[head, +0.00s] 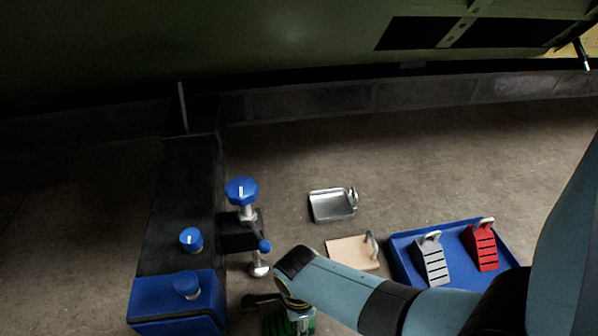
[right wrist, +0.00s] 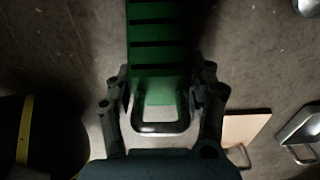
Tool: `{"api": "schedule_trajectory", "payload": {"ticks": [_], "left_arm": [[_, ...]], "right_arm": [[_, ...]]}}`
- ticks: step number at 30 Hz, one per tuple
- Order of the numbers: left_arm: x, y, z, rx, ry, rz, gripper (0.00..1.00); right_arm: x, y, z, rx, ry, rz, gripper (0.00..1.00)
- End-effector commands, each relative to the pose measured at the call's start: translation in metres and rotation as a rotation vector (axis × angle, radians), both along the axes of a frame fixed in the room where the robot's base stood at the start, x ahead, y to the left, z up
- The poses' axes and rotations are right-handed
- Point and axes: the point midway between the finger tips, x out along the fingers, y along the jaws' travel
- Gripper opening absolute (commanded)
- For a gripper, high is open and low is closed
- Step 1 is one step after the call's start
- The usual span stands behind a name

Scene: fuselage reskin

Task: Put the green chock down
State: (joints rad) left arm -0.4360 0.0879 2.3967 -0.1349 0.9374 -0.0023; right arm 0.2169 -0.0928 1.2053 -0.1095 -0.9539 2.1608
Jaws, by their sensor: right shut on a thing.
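The green chock (right wrist: 158,35) is a slotted wedge with a metal loop handle, in the right wrist view. My right gripper (right wrist: 163,88) is shut on it at its handle end, one finger on each side. In the head view my right arm comes in from the right, and the gripper hides most of the green chock (head: 302,322) at the bottom edge. I cannot tell whether the chock touches the floor. My left gripper is not in view.
A blue tray (head: 405,258) at right holds a grey chock (head: 433,262) and a red chock (head: 482,248). A tan plate (head: 345,253) and a metal pan (head: 332,206) lie on the floor. A dark beam with blue knobs (head: 190,239) stands left. The floor behind the pan is clear.

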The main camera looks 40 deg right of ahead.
Motion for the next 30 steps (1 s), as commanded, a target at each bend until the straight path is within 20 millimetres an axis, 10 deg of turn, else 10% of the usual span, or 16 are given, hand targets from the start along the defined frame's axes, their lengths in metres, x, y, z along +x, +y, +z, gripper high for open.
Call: {"api": "schedule_trajectory", "payload": {"ticks": [11, 12, 17, 30], "left_arm": [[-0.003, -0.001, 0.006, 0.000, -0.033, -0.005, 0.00], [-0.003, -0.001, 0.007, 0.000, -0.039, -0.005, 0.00], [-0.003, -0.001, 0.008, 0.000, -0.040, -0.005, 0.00], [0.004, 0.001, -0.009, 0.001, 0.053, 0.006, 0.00]], "right_arm": [[0.000, 0.000, -0.002, 0.000, 0.000, 0.000, 0.08], [0.000, 0.000, -0.002, 0.000, 0.000, 0.000, 0.58], [0.000, 0.000, -0.002, 0.000, 0.000, 0.000, 0.77], [0.001, 0.000, 0.004, 0.000, -0.002, 0.000, 0.77]]}}
